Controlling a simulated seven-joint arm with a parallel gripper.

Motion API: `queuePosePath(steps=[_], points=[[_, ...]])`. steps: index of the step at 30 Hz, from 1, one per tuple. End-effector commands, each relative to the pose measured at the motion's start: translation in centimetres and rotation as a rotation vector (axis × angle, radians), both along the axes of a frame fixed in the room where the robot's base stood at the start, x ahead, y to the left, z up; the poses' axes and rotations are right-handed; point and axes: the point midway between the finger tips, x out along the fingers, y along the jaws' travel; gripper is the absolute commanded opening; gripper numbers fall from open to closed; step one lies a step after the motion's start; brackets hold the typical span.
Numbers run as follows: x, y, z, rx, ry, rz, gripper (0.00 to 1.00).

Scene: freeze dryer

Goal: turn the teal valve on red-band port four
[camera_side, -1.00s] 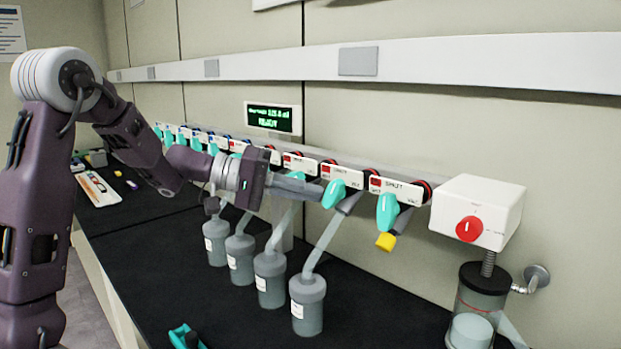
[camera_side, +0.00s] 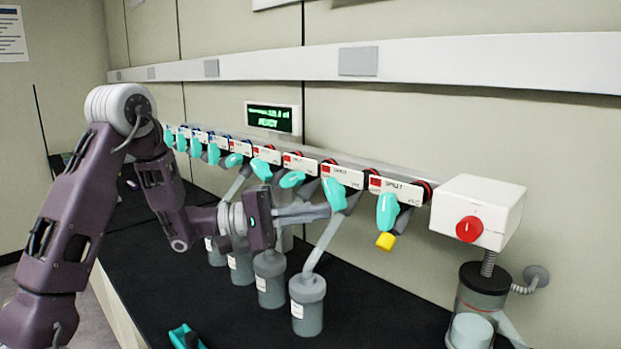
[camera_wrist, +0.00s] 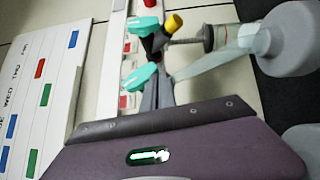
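A row of teal valves sits on the wall manifold; the ones toward the right have red-marked labels. In the side view the rightmost valve (camera_side: 387,210) hangs straight down, and the second (camera_side: 334,192) hangs slightly tilted. The third valve (camera_side: 292,179) is turned nearly level, and the fourth (camera_side: 261,169) is tilted. Port numbers are too small to read. My gripper (camera_side: 322,211) is below the third valve and left of the second, apart from the third. Its fingers look closed together and empty. In the wrist view my gripper (camera_wrist: 163,80) points toward two teal valves; the nearer (camera_wrist: 140,77) is beside the fingertips.
Several grey flasks (camera_side: 307,305) hang beneath the ports by sloping necks, close to my gripper. A white box with a red knob (camera_side: 469,229) is at the right. A green-lit display (camera_side: 270,118) stands behind. A teal item (camera_side: 184,337) lies on the black bench.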

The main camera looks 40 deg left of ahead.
Motion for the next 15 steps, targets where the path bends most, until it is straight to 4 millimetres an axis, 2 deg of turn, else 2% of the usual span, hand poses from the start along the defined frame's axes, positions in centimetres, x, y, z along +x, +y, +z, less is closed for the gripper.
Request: queuePosePath(steps=[3,8,15], points=[[0.0,-0.4,-0.3,-0.014,0.003,-0.001,0.00],[0.0,-0.9,-0.7,-0.285,0.006,-0.001,0.00],[0.0,-1.5,-0.6,-0.267,-0.001,0.000,0.00]])
